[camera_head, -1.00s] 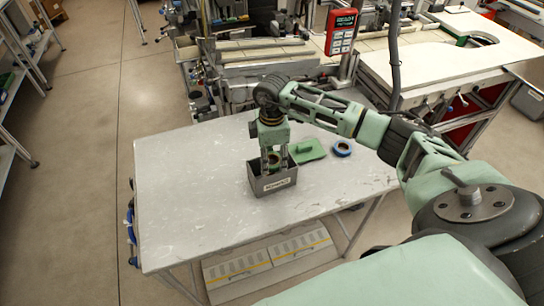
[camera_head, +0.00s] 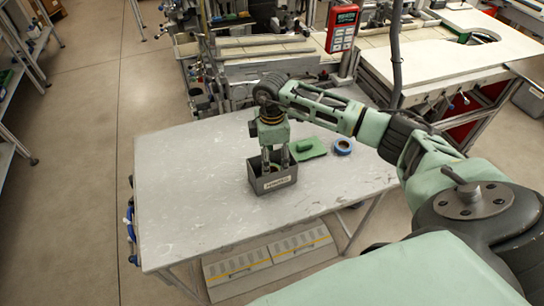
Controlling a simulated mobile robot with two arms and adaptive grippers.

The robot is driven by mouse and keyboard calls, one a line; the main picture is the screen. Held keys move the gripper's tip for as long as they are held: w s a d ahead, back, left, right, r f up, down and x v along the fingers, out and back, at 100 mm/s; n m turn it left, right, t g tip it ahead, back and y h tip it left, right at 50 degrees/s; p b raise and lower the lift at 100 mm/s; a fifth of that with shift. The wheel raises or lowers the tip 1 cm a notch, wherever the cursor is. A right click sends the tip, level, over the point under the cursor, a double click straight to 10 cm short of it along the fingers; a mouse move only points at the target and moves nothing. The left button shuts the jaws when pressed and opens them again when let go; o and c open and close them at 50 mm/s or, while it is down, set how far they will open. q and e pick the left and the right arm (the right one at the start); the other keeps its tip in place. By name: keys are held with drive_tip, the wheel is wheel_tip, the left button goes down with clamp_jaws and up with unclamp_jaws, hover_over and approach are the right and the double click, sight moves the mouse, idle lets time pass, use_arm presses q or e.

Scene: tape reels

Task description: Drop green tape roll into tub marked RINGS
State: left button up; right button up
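A grey box-shaped tub (camera_head: 273,184) with a white label stands on the table; the label is too small to read surely. My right gripper (camera_head: 275,163) points straight down into the tub from above. Its two fingers stand apart, one at each side of the tub's opening, and look open. A small ring-like roll (camera_head: 274,169) shows low between the fingers, inside the tub; its colour is hard to tell and the tub's front wall hides part of it. My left gripper is not in view.
A blue tape roll (camera_head: 342,147) lies on the table (camera_head: 200,200), right of the tub. A flat green piece with a raised handle (camera_head: 308,148) lies just behind and right of the tub. The table's left and front are clear.

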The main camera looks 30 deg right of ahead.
wheel_tip(320, 180, up, 12)
drive_tip(key=shift+f, duration=0.15)
idle(0.6)
